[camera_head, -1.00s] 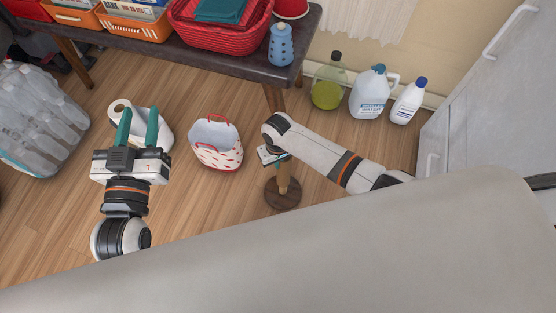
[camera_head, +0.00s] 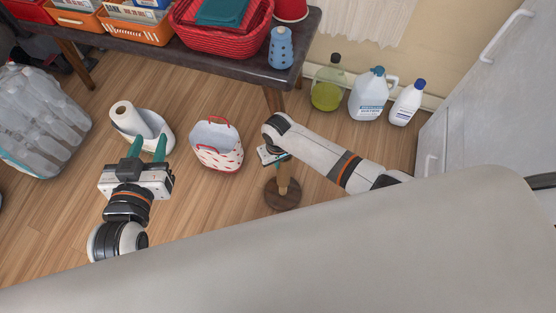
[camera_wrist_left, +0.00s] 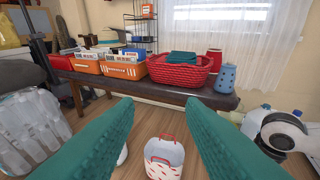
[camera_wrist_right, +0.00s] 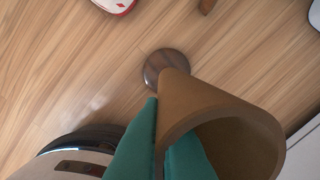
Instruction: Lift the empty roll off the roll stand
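The empty roll (camera_wrist_right: 190,100) is a brown cardboard tube whose open end faces the right wrist camera. In the head view it shows as a short tan piece (camera_head: 284,176) below my right gripper (camera_head: 272,155). The roll stand's dark round base (camera_head: 282,194) is on the floor; it also shows behind the tube in the right wrist view (camera_wrist_right: 163,65). My right gripper (camera_wrist_right: 161,150) is shut on the tube's rim, one teal finger outside and one inside. Whether the tube still sits on the base is unclear. My left gripper (camera_head: 148,149) is open and empty.
A white roll (camera_head: 125,118) on a pale holder stands beyond my left gripper. A white basket (camera_head: 216,146) with red handles is between my arms. A dark table (camera_head: 200,50) and several bottles, including a green one (camera_head: 326,88), are behind.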

